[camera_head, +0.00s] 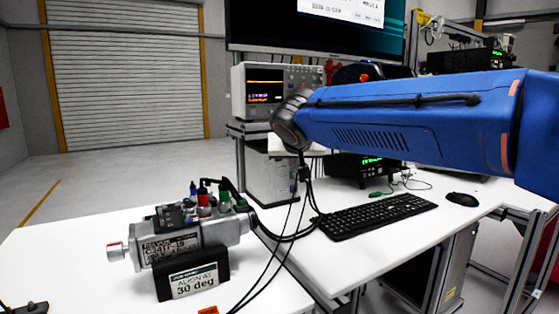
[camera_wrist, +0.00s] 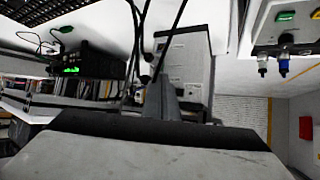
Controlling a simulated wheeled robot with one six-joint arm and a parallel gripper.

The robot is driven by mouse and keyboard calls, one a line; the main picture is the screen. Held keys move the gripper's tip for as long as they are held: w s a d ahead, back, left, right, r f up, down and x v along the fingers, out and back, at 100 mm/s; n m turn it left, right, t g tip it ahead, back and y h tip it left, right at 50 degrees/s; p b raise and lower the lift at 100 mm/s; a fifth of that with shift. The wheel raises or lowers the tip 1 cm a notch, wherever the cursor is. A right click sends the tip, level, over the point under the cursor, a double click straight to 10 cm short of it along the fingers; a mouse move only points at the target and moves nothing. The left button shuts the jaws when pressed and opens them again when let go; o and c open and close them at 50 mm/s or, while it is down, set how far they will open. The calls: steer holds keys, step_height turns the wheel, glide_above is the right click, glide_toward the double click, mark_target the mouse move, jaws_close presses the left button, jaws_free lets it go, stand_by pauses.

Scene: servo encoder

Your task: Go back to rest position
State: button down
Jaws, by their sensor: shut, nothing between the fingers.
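My blue arm (camera_head: 400,115) reaches in from the right in the head view and ends in a dark wrist joint (camera_head: 290,120) above the tables. My gripper (camera_wrist: 164,98) shows in the wrist view as narrow grey fingers, closed together and empty. In the head view its fingers are hard to make out below the wrist. The silver servo unit (camera_head: 190,243) sits at the front left on a black stand labelled "30 deg" (camera_head: 193,275), apart from my gripper. Coloured connectors (camera_head: 204,197) stand on its top.
Black cables (camera_head: 270,262) hang below my wrist and run near the servo unit. A keyboard (camera_head: 375,215) and mouse (camera_head: 462,199) lie on the right table. A bench instrument (camera_head: 275,88) stands behind my wrist. The white table left of the servo unit is mostly clear.

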steer(key=s+d+f+g, duration=0.1)
steer(key=s+d+f, duration=0.2)
steer(key=s+d, duration=0.2)
steer(key=s+d+f+g+h, duration=0.1)
steer(key=s+d+f, duration=0.3)
steer(key=d, duration=0.7)
steer(key=s+d+f+g, duration=0.1)
steer(key=s+d+f, duration=0.3)
steer(key=s+d, duration=0.2)
steer(key=shift+s+d+f+m, duration=0.1)
steer(key=shift+s+d+m, duration=0.1)
steer(key=shift+d, duration=0.35)
steer(key=shift+s+d+f+m, duration=0.1)
steer(key=shift+s+d, duration=0.1)
steer(key=shift+d, duration=0.35)
steer(key=s+d+f+g, duration=0.1)
steer(key=s+d+f, duration=0.2)
steer(key=s+f, duration=0.5)
steer(key=s+d+f+g, duration=0.2)
steer(key=s+d+f, duration=0.2)
steer(key=s+f, duration=0.4)
steer(key=s, duration=0.5)
steer(key=shift+f, duration=0.2)
